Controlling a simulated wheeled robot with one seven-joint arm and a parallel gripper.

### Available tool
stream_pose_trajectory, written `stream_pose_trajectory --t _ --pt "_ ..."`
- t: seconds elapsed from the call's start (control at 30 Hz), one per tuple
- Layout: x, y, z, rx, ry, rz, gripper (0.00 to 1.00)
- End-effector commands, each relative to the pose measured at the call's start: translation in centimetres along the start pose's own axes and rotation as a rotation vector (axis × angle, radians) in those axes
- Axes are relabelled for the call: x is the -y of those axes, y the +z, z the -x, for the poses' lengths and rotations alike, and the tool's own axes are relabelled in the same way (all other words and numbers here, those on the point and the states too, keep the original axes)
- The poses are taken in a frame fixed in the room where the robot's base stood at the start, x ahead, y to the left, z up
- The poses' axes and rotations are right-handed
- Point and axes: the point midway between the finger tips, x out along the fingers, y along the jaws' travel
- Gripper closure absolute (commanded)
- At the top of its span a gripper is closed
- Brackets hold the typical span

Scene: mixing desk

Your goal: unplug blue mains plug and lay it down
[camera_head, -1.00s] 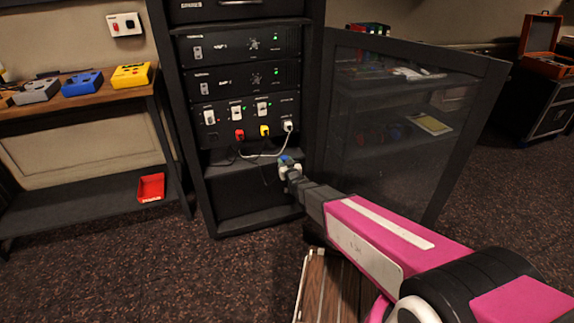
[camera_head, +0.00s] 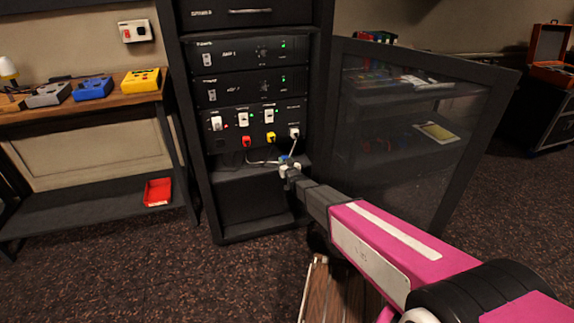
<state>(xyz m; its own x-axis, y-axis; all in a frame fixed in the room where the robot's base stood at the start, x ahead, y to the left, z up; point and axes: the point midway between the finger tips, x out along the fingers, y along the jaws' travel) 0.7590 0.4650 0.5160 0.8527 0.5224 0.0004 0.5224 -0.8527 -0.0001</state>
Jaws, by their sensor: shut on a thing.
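The blue mains plug (camera_head: 284,158) is in the jaws of my gripper (camera_head: 287,167), out of the socket row. It is held low in front of the rack, at about the height of the black shelf (camera_head: 232,170) below the power unit. The fingers hide much of the plug, and I cannot tell whether it touches the shelf. The power unit (camera_head: 282,108) has several rocker switches; the leftmost has a red lamp beside it. A red plug (camera_head: 247,141), a yellow plug (camera_head: 271,137) and a white plug (camera_head: 294,132) sit in its sockets.
A pale cable (camera_head: 262,162) loops over the shelf beside my gripper. The open glass rack door (camera_head: 405,140) stands close to the right of my arm. A wooden bench (camera_head: 120,100) with coloured boxes is at left, a red tray (camera_head: 157,192) on its lower shelf.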

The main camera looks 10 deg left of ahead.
Motion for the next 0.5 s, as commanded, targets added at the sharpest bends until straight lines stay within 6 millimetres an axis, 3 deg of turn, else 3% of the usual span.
stream_pose_trajectory --t 0.43,0.47,0.5 --pt "0.0 0.12 -0.97 0.0 0.0 0.0 1.0" --pt "0.0 0.12 -0.97 0.0 0.0 0.0 0.61" --pt "0.0 0.12 -0.97 0.0 0.0 0.0 0.48"
